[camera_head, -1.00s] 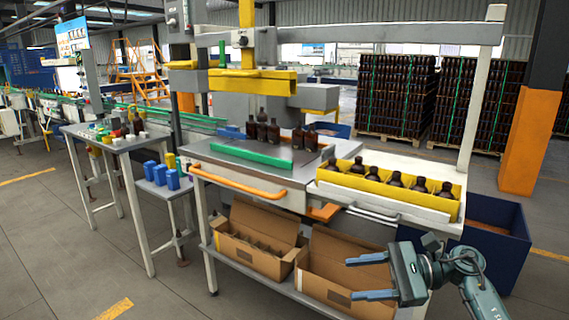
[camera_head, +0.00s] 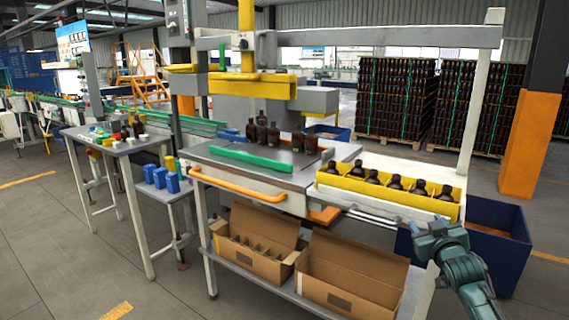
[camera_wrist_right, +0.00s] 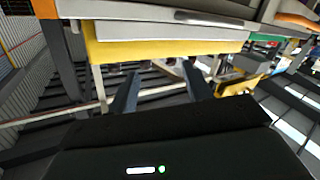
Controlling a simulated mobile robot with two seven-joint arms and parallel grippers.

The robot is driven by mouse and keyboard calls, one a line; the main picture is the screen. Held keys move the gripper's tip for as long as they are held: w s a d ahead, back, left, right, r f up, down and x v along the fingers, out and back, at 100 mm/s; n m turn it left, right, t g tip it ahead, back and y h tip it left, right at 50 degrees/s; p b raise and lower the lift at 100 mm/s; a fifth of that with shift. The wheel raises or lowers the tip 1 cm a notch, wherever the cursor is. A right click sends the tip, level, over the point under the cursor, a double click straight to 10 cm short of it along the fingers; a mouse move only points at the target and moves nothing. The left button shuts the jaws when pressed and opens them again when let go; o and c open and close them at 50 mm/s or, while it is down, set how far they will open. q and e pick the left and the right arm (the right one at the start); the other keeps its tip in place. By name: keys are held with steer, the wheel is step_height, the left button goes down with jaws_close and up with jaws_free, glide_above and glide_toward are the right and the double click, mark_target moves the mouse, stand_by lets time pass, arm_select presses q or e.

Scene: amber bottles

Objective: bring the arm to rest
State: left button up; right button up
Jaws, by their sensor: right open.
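My right gripper (camera_head: 437,232) is in front of the right end of the yellow bottle tray (camera_head: 385,194) in the head view, apart from it. Its fingers are hard to make out there. In the right wrist view the two fingers of my right gripper (camera_wrist_right: 161,88) are spread apart with nothing between them. Brown bottles (camera_head: 395,182) stand in a row in the tray. My left gripper is in neither view.
More brown bottles (camera_head: 261,130) stand on the metal worktable behind a green bar (camera_head: 250,158). Two open cardboard boxes (camera_head: 345,280) sit on the lower shelf. A dark blue bin (camera_head: 500,237) stands at the right, close behind my right arm. Floor at the left front is clear.

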steer(key=s+a+f+g+y, duration=0.1)
steer(key=s+a+f, duration=0.4)
steer(key=s+f, duration=0.3)
steer(key=s+a+f+n+g+y, duration=0.1)
steer(key=s+a+f+g+y, duration=0.1)
steer(key=s+a+f, duration=0.6)
steer(key=s+a+f+g+y, duration=0.1)
steer(key=s+a+f, duration=0.2)
steer(key=s+f, duration=0.5)
steer(key=s+a+g, duration=0.1)
steer(key=s+a, duration=0.1)
steer(key=s, duration=0.5)
steer(key=s+a+f+g+y, duration=0.1)
steer(key=s+a, duration=0.2)
steer(key=s, duration=0.5)
steer(key=shift+f, duration=0.15)
steer(key=shift+s, duration=0.1)
